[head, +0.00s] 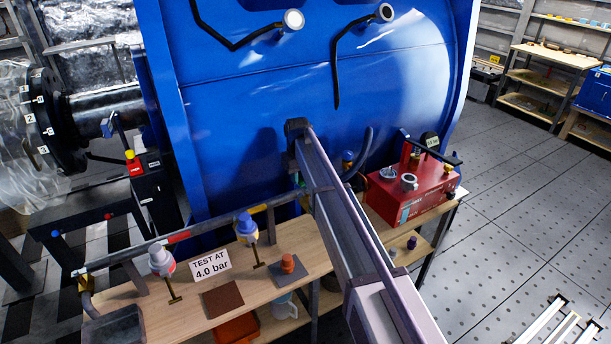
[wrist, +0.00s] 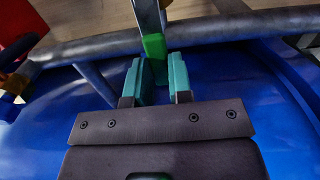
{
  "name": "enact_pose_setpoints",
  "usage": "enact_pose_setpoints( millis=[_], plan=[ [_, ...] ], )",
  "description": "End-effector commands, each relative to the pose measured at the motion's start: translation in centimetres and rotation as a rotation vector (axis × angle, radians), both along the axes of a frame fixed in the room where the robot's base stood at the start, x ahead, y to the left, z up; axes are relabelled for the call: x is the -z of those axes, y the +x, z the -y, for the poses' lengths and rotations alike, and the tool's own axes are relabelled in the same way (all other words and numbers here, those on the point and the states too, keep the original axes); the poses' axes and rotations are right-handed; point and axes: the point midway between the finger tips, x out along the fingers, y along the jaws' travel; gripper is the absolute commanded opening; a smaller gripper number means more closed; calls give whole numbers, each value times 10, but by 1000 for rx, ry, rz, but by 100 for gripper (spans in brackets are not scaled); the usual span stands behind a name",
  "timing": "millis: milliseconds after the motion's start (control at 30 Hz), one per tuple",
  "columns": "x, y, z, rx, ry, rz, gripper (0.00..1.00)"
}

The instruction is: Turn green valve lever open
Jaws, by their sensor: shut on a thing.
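The green valve lever (wrist: 153,46) shows in the wrist view as a bright green end piece at the tips of my two teal fingers. My gripper (wrist: 155,66) is shut on this green piece, with one finger on each side of it. A grey metal bar (wrist: 149,15) runs on from the green end toward the top of the picture. In the head view my own arm hides the gripper and most of the lever; only a small green patch (head: 296,178) shows beside the arm, and I cannot tell which part it is.
The wooden bench (head: 190,320) carries dosing bottles, a "TEST AT 4.0 bar" card (head: 210,264) and an orange plug (head: 288,263). A red pump box (head: 410,195) stands right of my arm.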

Motion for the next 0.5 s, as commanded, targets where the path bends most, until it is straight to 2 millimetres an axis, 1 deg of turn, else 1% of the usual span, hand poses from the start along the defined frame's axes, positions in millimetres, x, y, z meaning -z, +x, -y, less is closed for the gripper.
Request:
enact_pose_setpoints(
  millis=[233, 267, 500],
  plan=[
    [0, -1, 0, -3, 0, -2, 0],
    [0, -1, 0, -3, 0, -2, 23],
    [0, -1, 0, -1, 0, -1, 46]
  ],
)
